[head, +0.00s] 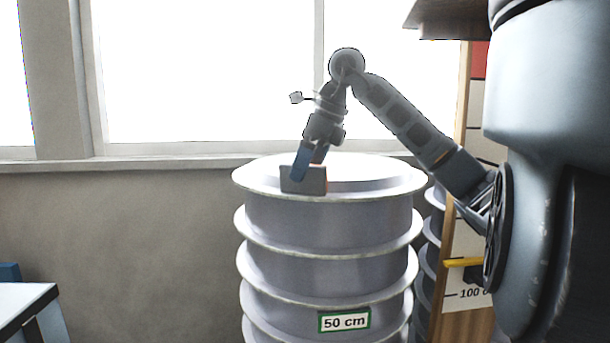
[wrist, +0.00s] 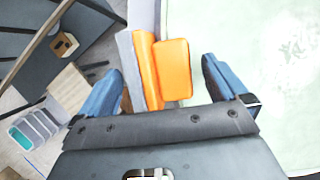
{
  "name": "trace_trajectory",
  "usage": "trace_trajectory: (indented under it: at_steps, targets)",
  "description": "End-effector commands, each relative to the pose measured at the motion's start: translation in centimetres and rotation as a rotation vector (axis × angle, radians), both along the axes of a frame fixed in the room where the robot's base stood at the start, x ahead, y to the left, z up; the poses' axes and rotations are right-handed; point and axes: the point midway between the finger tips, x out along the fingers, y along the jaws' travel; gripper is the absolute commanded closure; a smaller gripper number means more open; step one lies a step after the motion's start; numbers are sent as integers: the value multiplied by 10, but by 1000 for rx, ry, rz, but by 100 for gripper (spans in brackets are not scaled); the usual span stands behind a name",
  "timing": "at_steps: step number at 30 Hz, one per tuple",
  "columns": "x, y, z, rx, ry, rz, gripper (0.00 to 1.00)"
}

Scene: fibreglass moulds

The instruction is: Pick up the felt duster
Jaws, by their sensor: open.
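The felt duster (head: 304,181) is a grey block with an orange edge, at the near rim of the top of a tall stack of round grey moulds (head: 330,217). In the wrist view the duster (wrist: 146,70) shows a grey strip and orange parts, between my two blue fingers. My gripper (head: 305,163) points down at the duster from above; in the wrist view my gripper (wrist: 163,72) is open with a finger on each side. A gap shows on the right; I cannot tell whether the left finger touches it. The duster's underside is hidden.
The stack bears a "50 cm" label (head: 344,320). Another stack (head: 432,236) and a marked height board (head: 468,300) stand behind it on the right. A white-topped table (head: 22,300) is at lower left. The window sill (head: 120,164) runs behind. The pale top surface (wrist: 285,100) beside the duster is clear.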

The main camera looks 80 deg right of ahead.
Motion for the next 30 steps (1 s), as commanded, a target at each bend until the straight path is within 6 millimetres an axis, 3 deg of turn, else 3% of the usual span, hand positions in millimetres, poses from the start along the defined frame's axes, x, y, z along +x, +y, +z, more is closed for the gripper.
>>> trace_trajectory:
  at_steps: [4,23,30]
  targets:
    - [0,0,0,0,0,0,1]
    - [0,0,0,0,0,0,61]
    - [0,0,1,0,1,0,63]
